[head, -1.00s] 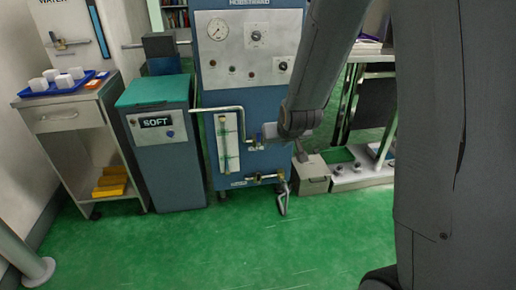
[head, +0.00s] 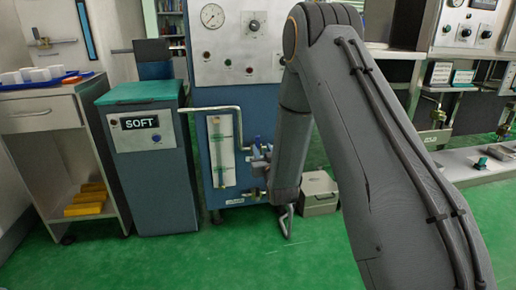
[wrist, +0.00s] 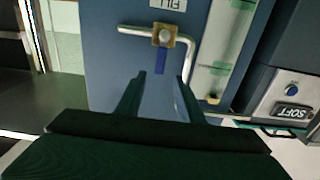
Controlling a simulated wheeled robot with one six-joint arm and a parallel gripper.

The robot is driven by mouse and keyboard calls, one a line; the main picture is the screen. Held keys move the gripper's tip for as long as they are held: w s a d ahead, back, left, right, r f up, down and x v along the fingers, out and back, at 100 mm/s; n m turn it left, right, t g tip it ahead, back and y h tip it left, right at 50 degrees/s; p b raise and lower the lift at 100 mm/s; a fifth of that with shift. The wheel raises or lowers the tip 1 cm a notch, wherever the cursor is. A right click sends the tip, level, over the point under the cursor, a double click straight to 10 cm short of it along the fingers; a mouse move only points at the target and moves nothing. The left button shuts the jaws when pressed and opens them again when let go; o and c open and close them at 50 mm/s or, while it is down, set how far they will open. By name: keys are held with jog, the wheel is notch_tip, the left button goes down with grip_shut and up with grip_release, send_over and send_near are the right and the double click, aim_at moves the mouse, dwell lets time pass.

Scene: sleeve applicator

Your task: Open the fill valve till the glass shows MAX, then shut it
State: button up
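The fill valve (wrist: 163,36) is a brass body with a blue lever (wrist: 160,62) under an upside-down FILL label in the wrist view. The lever stands crosswise to the short pipe run through the valve. My gripper (wrist: 160,77) is open, its two dark fingers on either side of the lever's line; whether they reach around it, I cannot tell. The valve also shows in the head view (head: 256,151), where my arm mostly hides my gripper. The sight glass (head: 222,150) has green marks; its level is too small to read. Part of it shows in the wrist view (wrist: 213,50).
The SOFT cabinet (head: 150,150) stands left of the blue machine, joined by a bent pipe (head: 215,108). A grey box (head: 320,195) sits to the right. Green floor in front is clear.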

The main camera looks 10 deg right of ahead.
aim_at(258, 140)
jog(key=w+b, duration=0.2)
jog(key=w, duration=0.5)
jog(key=shift+w, duration=0.25)
jog(key=shift+c, duration=0.4)
grip_shut()
